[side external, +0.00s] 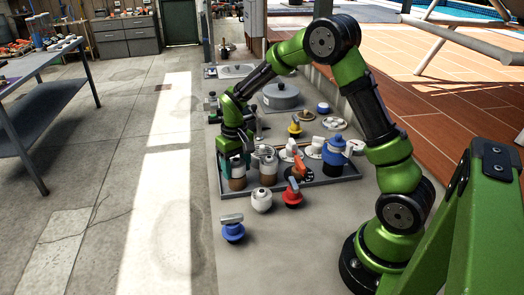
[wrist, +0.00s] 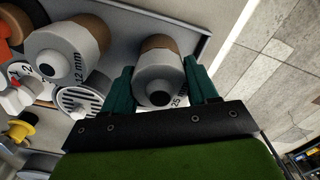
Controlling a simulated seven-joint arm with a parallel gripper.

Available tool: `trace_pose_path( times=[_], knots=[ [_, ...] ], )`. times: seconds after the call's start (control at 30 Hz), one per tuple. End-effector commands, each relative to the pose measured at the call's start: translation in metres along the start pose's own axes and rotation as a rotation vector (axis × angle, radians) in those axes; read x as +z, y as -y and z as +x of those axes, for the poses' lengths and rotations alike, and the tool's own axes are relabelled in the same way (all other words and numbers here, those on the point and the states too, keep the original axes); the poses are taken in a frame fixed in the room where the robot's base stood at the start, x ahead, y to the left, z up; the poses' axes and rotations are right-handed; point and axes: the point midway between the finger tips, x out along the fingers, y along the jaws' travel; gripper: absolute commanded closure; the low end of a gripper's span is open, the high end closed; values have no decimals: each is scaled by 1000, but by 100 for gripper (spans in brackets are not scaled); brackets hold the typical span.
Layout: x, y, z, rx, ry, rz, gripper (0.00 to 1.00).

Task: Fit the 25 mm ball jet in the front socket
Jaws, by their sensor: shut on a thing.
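My gripper (wrist: 162,84) is shut on a light grey ball jet (wrist: 157,68) with a dark round opening and a brown base. Part of its marking, reading "25", shows at its lower right edge. One teal finger is on each side of it. In the side view, my gripper (side external: 237,160) holds this jet, with its brown lower part (side external: 237,183) showing, at the left end of the grey tray (side external: 330,187). I cannot tell whether it touches the tray. A similar jet marked "12 mm" (wrist: 60,50) stands beside it. I cannot make out the front socket.
The other jet (side external: 268,170), a blue-topped piece (side external: 334,152) and an orange-handled piece (side external: 300,168) crowd the tray. A white jar-like piece (side external: 261,200), a red knob (side external: 293,196) and a blue valve (side external: 232,230) stand in front. The bench's front left is mostly clear.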

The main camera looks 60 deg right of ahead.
Motion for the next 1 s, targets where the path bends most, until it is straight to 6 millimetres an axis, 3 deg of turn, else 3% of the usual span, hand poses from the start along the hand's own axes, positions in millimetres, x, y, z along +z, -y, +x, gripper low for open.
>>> trace_pose_path(
  times=[0.73, 0.77, 0.93, 1.0],
  knots=[
    [0, 0, 6, 0, 1, 0, 71],
    [0, 0, 6, 0, 1, 0, 39],
    [0, 0, 6, 0, 1, 0, 13],
    [0, 0, 6, 0, 0, 0, 12]
  ],
)
